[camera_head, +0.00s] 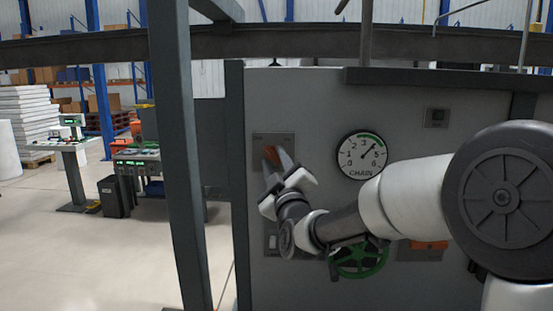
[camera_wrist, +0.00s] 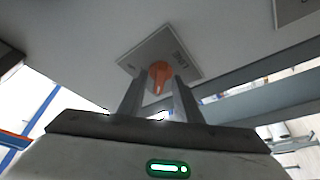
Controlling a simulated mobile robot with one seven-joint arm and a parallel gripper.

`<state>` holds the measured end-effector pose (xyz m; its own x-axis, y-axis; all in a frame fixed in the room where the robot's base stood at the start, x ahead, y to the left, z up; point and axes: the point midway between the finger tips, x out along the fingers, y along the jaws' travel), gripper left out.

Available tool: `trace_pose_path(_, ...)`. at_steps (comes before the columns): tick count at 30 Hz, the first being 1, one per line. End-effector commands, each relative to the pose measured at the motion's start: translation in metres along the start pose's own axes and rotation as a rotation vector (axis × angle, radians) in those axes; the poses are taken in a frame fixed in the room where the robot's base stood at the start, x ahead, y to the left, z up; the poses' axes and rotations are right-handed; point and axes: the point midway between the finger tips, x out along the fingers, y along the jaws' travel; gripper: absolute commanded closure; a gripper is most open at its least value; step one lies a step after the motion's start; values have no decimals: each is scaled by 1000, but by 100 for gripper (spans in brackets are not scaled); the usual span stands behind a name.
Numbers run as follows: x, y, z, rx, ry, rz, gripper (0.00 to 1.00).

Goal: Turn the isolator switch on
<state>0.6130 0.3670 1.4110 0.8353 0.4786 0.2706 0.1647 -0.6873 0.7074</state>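The isolator switch is an orange handle (camera_head: 272,155) on a square grey plate (camera_head: 260,139) at the upper left of the grey panel. In the wrist view the orange handle (camera_wrist: 159,75) stands out from its lettered plate (camera_wrist: 178,50). My gripper (camera_head: 280,160) has reached the handle from the front right.
A round dial marked CHAIN (camera_head: 362,155) sits right of the switch. A green handwheel (camera_head: 360,260) and an orange part (camera_head: 430,245) lie below, partly behind my arm. A grey post (camera_head: 178,150) stands left of the panel, with open floor (camera_head: 100,260) beyond it.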

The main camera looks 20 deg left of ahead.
Motion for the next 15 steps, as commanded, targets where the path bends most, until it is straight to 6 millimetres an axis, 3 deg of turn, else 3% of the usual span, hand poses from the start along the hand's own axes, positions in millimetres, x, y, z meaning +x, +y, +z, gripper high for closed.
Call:
trace_pose_path(8, 2, -1, 0, 0, 0, -1, 69)
trace_pose_path(13, 2, 0, 0, 0, 0, -1, 96)
trace_pose_path(15, 1, 0, 0, 1, 0, -1, 100)
